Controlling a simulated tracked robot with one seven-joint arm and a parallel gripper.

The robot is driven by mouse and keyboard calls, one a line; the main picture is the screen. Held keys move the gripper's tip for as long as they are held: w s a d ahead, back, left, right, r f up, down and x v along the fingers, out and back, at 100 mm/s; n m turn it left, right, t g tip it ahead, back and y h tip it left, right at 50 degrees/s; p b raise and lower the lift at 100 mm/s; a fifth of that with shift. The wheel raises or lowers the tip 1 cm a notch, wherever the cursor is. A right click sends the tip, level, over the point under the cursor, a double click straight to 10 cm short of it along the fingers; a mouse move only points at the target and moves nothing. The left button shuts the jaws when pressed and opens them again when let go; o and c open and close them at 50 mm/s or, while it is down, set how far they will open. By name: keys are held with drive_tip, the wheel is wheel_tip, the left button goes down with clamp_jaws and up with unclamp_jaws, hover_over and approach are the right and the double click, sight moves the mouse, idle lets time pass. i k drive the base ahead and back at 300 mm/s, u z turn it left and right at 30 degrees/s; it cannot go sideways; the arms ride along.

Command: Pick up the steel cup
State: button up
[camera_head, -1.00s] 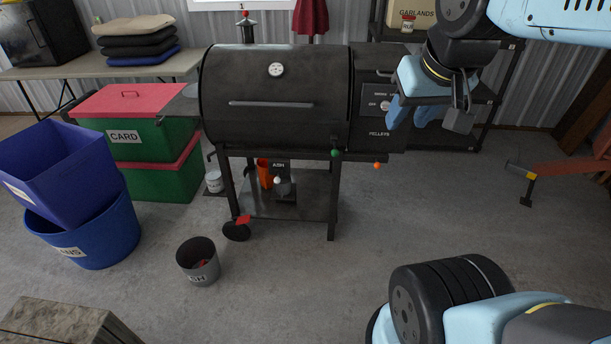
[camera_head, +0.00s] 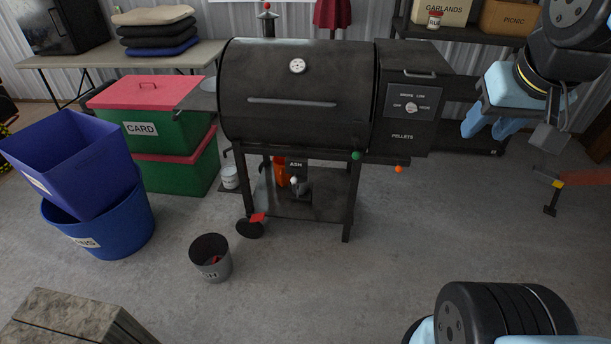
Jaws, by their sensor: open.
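I cannot make out a steel cup for certain in this view. My gripper (camera_head: 492,127) hangs at the upper right, to the right of the black pellet grill (camera_head: 300,95). Its blue fingers are apart and nothing shows between them.
A grey labelled bucket (camera_head: 211,262) with something red inside stands on the floor. A small white pail (camera_head: 230,177) sits by the green bins (camera_head: 177,165). Blue tubs (camera_head: 105,240) stand left, and a stone-topped block (camera_head: 65,318) is at lower left.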

sight(300, 188)
drive_tip(key=z, duration=0.05)
drive_tip(key=i, duration=0.95)
drive_tip(key=u, duration=0.1)
